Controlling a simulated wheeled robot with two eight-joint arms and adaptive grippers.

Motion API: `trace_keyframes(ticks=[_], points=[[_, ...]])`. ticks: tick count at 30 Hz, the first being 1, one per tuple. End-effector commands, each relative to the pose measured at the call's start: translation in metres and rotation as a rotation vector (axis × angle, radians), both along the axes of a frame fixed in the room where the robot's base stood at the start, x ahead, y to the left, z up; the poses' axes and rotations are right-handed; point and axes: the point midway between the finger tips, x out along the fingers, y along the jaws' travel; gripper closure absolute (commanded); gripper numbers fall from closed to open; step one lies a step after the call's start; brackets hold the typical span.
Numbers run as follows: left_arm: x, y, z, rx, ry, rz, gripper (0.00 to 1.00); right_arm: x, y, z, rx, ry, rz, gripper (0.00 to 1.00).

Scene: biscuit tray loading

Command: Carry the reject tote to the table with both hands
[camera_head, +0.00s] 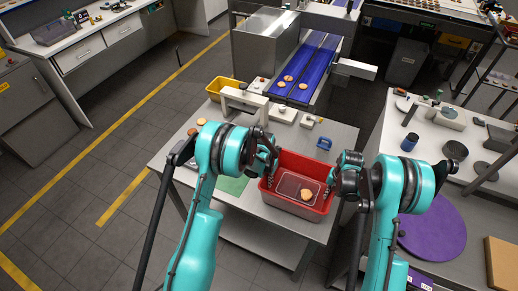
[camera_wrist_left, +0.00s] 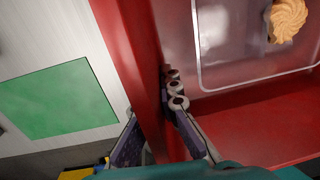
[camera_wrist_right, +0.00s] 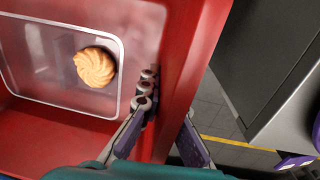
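The red reject tote (camera_head: 294,208) is over the right front part of the grey table; I cannot tell whether it rests or is slightly raised. A clear tray with a biscuit (camera_head: 306,194) lies inside. My left gripper (camera_head: 269,180) straddles the tote's left wall (camera_wrist_left: 135,45), one finger inside and one outside. My right gripper (camera_head: 331,186) straddles the right wall (camera_wrist_right: 192,60) the same way. The biscuit also shows in the right wrist view (camera_wrist_right: 95,67). The outer fingers are partly hidden by the rims, so whether the pads press on the walls is unclear.
A green mat (camera_head: 233,184) lies left of the tote on the table (camera_head: 176,153). A blue item (camera_head: 324,143) stands behind it. A blue conveyor (camera_head: 308,66) carries biscuits at the back. A white bench with a purple disc (camera_head: 436,230) stands at right, beyond a floor gap.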

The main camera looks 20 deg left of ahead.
Motion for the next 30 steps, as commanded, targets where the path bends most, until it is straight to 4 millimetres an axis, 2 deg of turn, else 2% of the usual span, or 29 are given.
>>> trace_keyframes(ticks=[5,9,19,23,30], points=[[0.0,0.003,-0.015,0.005,0.0,0.003,1.0,0.0,-0.003,-0.015,-0.005,0.0,-0.003,1.0],[0.0,0.002,-0.013,0.004,0.0,0.002,0.74,0.0,-0.002,-0.013,-0.004,0.0,-0.002,0.74],[0.0,0.001,-0.009,0.001,0.0,0.001,0.74,0.0,-0.001,-0.013,-0.001,0.0,-0.001,0.74],[0.0,0.002,0.007,0.001,0.0,0.001,0.74,0.0,0.0,-0.012,-0.001,0.0,0.0,0.74],[0.001,0.007,0.059,0.002,0.0,0.002,0.74,0.0,0.0,-0.012,-0.001,0.0,0.0,0.74]])
